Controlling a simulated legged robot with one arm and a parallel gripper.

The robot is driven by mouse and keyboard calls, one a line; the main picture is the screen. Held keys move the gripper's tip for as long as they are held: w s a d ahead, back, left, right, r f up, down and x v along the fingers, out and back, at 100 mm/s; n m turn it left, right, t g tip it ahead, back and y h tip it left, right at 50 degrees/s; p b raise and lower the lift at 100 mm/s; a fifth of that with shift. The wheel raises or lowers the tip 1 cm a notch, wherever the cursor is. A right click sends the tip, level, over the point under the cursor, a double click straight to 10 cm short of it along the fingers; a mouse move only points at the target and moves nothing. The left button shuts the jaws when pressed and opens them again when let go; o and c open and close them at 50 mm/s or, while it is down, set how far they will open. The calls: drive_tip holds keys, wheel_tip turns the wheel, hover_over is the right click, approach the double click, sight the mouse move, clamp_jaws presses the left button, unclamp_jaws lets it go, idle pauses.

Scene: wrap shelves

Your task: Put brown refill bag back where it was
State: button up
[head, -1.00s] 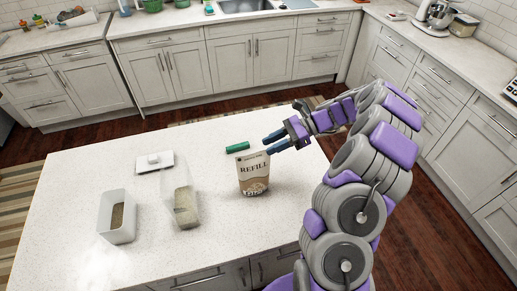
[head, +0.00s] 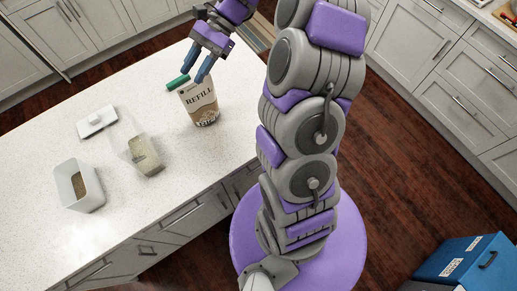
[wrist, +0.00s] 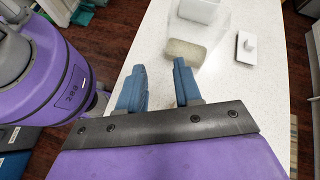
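A clear container with grain (head: 145,158), a white container (head: 77,190) and a white lid (head: 97,121) stand to the left. A blue bin (head: 462,266) is on the floor at lower right.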

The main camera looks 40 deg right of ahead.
drive_tip(key=s+a+r+n+g+h, duration=0.1)
drive_tip(key=s+a+r+n+h, duration=0.15)
drive_tip(key=s, duration=0.35)
drive_tip(key=s+a+r+n+h, duration=0.1)
drive_tip(key=s+a+n+h, duration=0.1)
drive_tip(key=s+a+n, duration=0.35)
drive_tip(key=s+d+f+n+t+h, duration=0.1)
drive_tip(key=s+d+n+h, duration=0.1)
drive_tip(key=s, duration=0.6)
drive_tip(key=s+d+f+n+t+h, duration=0.1)
drive_tip(key=s+d+h, duration=0.3)
drive_tip(key=s, duration=0.5)
drive_tip(key=shift+s+d+f+n, duration=0.2)
drive_tip(key=shift+d+f+n, duration=0.4)
drive_tip(key=shift+n, duration=0.2)
drive_tip(key=shift+h, duration=0.25)
